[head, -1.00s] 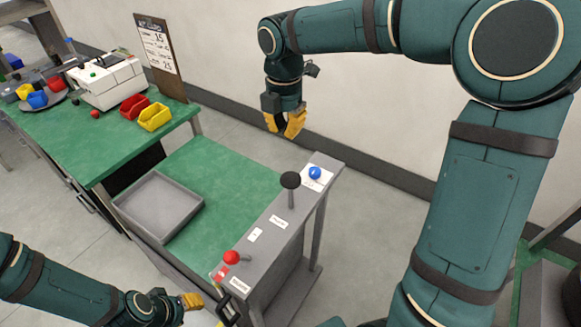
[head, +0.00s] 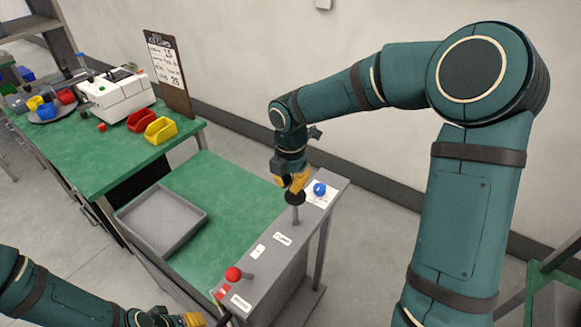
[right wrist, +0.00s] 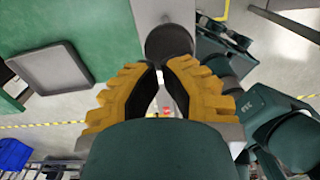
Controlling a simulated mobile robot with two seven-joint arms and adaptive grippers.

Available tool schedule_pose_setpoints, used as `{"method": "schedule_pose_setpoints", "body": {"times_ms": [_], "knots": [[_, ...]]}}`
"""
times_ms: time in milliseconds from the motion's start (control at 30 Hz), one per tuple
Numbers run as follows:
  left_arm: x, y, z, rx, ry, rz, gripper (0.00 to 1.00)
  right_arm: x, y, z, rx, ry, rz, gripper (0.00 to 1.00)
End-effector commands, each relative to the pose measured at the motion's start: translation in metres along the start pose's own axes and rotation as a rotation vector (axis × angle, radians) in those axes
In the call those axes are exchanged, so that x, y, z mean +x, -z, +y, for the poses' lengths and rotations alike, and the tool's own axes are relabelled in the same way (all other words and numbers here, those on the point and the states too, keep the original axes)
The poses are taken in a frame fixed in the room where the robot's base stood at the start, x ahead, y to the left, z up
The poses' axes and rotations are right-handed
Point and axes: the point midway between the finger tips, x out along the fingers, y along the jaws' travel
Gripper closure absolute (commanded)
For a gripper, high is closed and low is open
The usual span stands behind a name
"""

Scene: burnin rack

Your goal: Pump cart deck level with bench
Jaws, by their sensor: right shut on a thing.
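The cart has a green deck (head: 222,190) with a grey ledge (head: 262,262) on its right side. The deck sits beside the green bench (head: 75,150) and looks lower than its top. A pump lever with a black knob (head: 296,199) stands on the ledge. My right gripper (head: 298,187) is shut on this knob from above. In the right wrist view the dark knob (right wrist: 168,42) shows at the tips of the yellow fingers (right wrist: 158,66). A red-knobbed lever (head: 233,274) and a blue knob (head: 319,188) are also on the ledge. My left gripper (head: 192,319) is low by the ledge's near end, partly cut off.
A grey tray (head: 162,248) lies on the deck's near left part. The bench holds a white machine (head: 115,95), red and yellow bins (head: 160,130) and a clipboard (head: 163,65). A wall runs behind the cart, with open floor between.

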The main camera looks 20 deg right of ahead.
Motion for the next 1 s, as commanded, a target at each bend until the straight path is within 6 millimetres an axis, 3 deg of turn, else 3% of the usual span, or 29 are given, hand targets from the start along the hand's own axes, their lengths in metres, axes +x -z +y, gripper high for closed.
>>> {"method": "schedule_pose_setpoints", "body": {"times_ms": [200,667,767,1000], "knots": [[0.002,0.000,-0.001,0.000,0.001,0.000,0.53,0.020,0.000,0.000,0.002,0.001,0.001,1.00],[0.003,0.000,-0.001,0.000,0.001,0.000,0.53,0.025,0.000,0.000,0.001,0.000,0.000,1.00],[0.009,-0.001,-0.003,0.000,0.001,0.000,0.53,0.036,0.000,0.000,0.001,0.002,0.000,1.00],[0.033,-0.004,-0.011,-0.001,0.006,0.000,0.53,0.085,0.000,0.000,0.001,0.002,0.001,1.00]]}}
